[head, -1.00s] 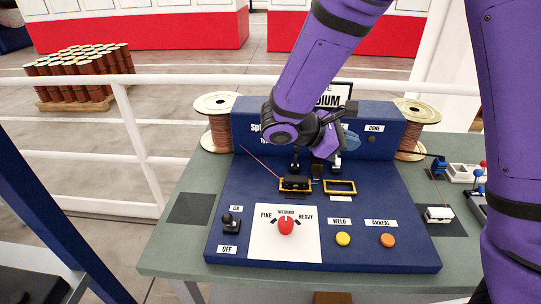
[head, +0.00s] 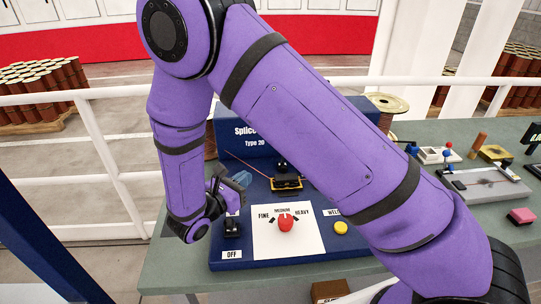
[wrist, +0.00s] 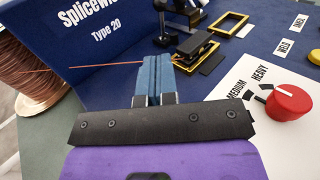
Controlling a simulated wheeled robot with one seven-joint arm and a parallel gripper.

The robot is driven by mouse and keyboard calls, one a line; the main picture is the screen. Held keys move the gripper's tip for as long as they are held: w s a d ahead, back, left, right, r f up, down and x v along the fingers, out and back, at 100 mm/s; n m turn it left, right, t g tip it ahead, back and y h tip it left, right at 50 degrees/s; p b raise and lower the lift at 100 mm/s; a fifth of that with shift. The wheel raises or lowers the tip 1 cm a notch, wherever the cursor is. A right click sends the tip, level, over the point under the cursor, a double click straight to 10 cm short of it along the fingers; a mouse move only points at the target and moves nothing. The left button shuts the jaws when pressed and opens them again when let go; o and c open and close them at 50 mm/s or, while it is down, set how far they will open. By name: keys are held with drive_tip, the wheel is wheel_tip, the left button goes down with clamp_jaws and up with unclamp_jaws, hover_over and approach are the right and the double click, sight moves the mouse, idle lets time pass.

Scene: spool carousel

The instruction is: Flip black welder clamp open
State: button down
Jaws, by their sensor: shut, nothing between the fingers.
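The black welder clamp (head: 286,184) lies flat over its yellow frame on the blue welder panel. It also shows in the wrist view (wrist: 195,46), with a thin copper-red wire (wrist: 118,66) running left towards the spool. A second yellow frame (wrist: 231,23) behind it looks open in the middle. A black upright part (wrist: 160,12) stands beyond the clamp. My gripper (head: 242,179) is left of the clamp and apart from it. In the wrist view its blue fingers (wrist: 153,75) are together and empty, pointing towards the panel's back.
A red dial (head: 286,223) on a white plate and a yellow weld button (head: 340,228) are in front of the clamp. A black ON/OFF switch (head: 232,228) stands below my gripper. A copper spool (wrist: 38,75) is at the left. My arm hides the panel's right part.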

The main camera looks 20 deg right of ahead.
idle(0.3)
drive_tip(key=x, duration=1.4)
drive_tip(key=shift+w+r, duration=0.1)
